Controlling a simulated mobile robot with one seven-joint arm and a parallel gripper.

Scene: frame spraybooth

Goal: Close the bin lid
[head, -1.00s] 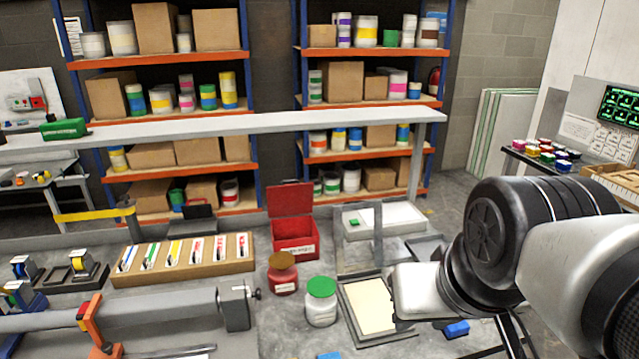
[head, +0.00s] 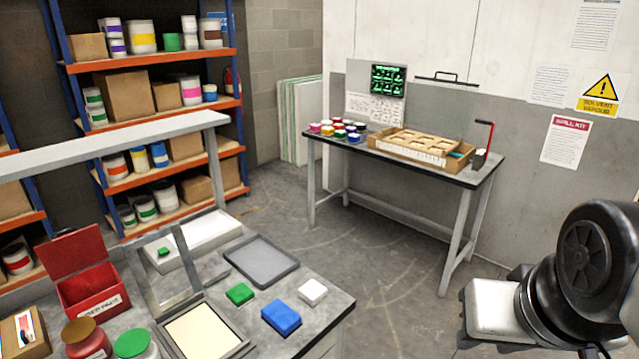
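A small red bin (head: 90,292) with a white label on its front stands at the left of the near bench in the head view. Its red lid (head: 72,253) is open, tilted up at the back of the bin. My arm shows at the lower right, well to the right of the bin and apart from it. The fingers of my gripper cannot be made out.
Near the bin are a red-brown jar (head: 87,340), a green-lidded jar (head: 135,345), and an upright metal frame (head: 160,272). A grey tray (head: 262,261) and blue block (head: 281,318) lie farther right. A second table (head: 470,178) stands behind open floor (head: 385,270).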

